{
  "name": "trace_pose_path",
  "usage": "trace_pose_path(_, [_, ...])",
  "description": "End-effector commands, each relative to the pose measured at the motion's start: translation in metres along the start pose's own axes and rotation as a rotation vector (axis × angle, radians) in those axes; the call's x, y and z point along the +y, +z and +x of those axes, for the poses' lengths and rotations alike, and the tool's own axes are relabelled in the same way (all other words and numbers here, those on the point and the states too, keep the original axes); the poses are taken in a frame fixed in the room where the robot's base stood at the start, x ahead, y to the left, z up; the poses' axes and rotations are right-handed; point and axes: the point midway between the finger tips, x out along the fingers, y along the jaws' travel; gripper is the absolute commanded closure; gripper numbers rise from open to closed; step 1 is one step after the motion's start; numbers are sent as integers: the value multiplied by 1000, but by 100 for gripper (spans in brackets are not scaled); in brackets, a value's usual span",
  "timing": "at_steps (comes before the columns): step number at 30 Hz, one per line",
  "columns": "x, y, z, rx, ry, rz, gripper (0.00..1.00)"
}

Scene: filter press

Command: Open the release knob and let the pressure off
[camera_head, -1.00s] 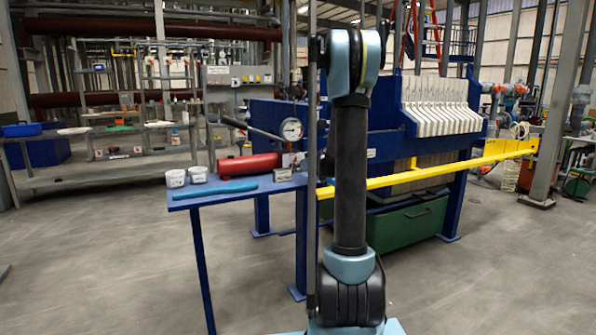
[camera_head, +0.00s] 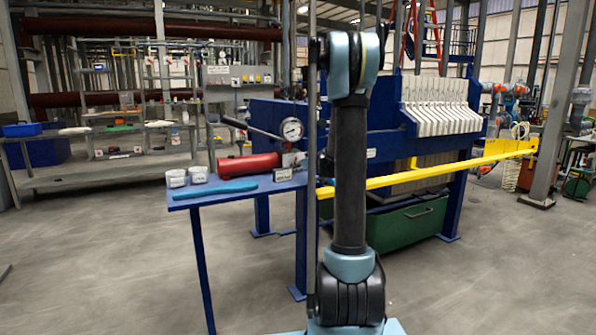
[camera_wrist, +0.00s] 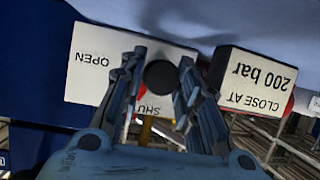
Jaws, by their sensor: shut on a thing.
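The release knob (camera_wrist: 160,75) is a round black knob in the wrist view, in front of a white plate (camera_wrist: 87,62) marked OPEN and SHUT, which appears upside down. My gripper (camera_wrist: 160,82) has its two fingers closed on either side of the knob. The fingers hide part of the plate. In the head view a pressure gauge (camera_head: 292,130) stands above the red pump cylinder (camera_head: 248,163) on the blue table. The gauge needle is too small to read. My arm hides the gripper there.
A white label block reading CLOSE AT 200 bar (camera_wrist: 262,80) is close to the right finger. A pump lever (camera_head: 250,127) slopes above the red cylinder. A yellow bar (camera_head: 430,170) runs along the press.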

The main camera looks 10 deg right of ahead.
Motion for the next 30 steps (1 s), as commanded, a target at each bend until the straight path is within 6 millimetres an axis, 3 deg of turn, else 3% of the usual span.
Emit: trace_pose_path(30, [6, 4, 1, 99, -307, 767, 94])
